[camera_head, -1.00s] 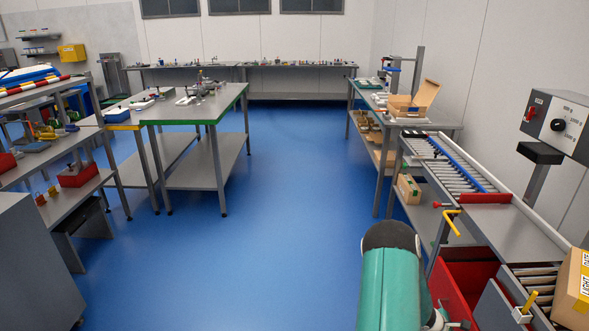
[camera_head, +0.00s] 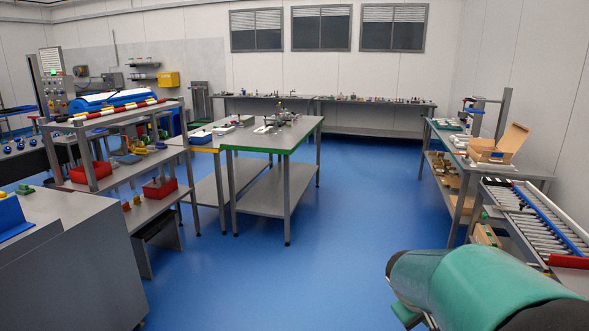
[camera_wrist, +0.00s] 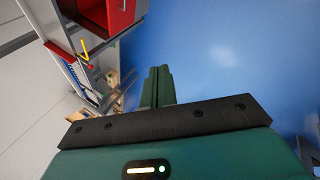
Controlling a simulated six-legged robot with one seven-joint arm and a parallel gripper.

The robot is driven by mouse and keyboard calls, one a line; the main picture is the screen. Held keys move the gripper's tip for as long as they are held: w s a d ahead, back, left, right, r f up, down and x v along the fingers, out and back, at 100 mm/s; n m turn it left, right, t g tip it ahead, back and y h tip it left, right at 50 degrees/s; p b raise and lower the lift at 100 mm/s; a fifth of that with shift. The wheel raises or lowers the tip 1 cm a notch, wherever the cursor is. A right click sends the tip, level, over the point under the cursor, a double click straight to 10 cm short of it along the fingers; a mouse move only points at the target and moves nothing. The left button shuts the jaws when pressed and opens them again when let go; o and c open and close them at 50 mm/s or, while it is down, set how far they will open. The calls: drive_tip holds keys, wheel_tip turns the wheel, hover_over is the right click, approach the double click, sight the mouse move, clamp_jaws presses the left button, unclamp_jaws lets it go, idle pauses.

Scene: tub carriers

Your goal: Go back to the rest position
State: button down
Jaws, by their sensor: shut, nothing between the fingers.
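My gripper (camera_wrist: 158,85) shows in the wrist view as two dark green fingers held together, with nothing between them. Beyond the fingertips is bare blue floor, with the roller conveyor side of the room to the left. In the head view my teal arm fills the lower right, and the gripper itself does not show there.
A roller conveyor (camera_head: 535,218) stands close at the right, beside a bench with an open cardboard box (camera_head: 497,147). A red bin (camera_wrist: 104,14) shows in the wrist view. A green-edged table (camera_head: 272,137) stands mid-left and a grey cabinet (camera_head: 75,265) near left. The blue floor between is clear.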

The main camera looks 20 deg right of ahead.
drive_tip(key=s+a+r+t+y, duration=0.1)
drive_tip(key=s+a+r+y, duration=0.1)
drive_tip(key=a, duration=0.7)
drive_tip(key=s+a+r+t+y, duration=0.1)
drive_tip(key=s+a+r, duration=0.3)
drive_tip(key=a, duration=0.4)
drive_tip(key=s+a+r+t+y, duration=0.2)
drive_tip(key=s+a+r+y, duration=0.1)
drive_tip(key=a, duration=0.6)
drive_tip(key=shift+s+a+m, duration=0.3)
drive_tip(key=shift+s+a, duration=0.05)
drive_tip(key=shift+s, duration=0.35)
drive_tip(key=shift+d+r, duration=0.1)
drive_tip(key=shift+d, duration=0.1)
